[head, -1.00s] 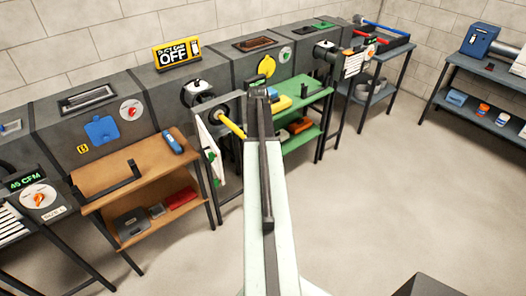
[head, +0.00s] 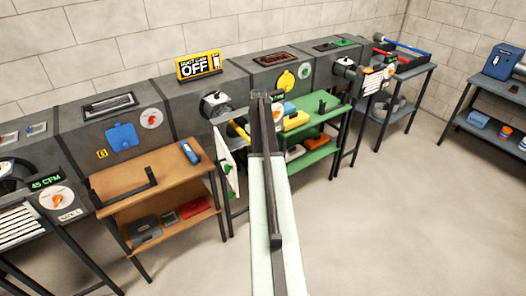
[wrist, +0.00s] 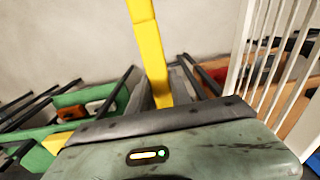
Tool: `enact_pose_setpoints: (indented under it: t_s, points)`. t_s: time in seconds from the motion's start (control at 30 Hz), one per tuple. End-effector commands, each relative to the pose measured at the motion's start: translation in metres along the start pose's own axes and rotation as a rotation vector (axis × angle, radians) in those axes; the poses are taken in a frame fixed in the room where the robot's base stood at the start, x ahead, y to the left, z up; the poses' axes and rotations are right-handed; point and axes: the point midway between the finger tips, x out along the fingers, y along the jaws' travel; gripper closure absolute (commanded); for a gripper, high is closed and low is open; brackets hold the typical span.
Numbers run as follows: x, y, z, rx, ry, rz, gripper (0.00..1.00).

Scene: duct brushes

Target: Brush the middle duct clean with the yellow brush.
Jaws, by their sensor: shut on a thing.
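My gripper (head: 258,100) is shut on the yellow brush (head: 238,130). In the wrist view, the yellow handle (wrist: 150,50) rises from the black jaw edge (wrist: 160,118) of my gripper. The brush's bristle end cannot be made out. My arm hides part of the scene to the right of the handle.
A white louvred panel (head: 226,160) hangs below the middle opening; its slats show close at right in the wrist view (wrist: 268,50). A brown bench (head: 150,180) stands left, a green one (head: 312,143) right. A yellow sign (head: 199,66) reads OFF. The floor in front is clear.

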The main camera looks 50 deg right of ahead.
Motion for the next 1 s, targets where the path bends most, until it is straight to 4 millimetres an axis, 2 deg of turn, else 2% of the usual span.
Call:
enact_pose_setpoints:
  t_s: [0.37,1.0]
  points:
    - [0.000,-0.001,0.001,0.000,0.000,0.000,1.00]
    - [0.000,-0.001,0.076,0.001,0.000,0.000,1.00]
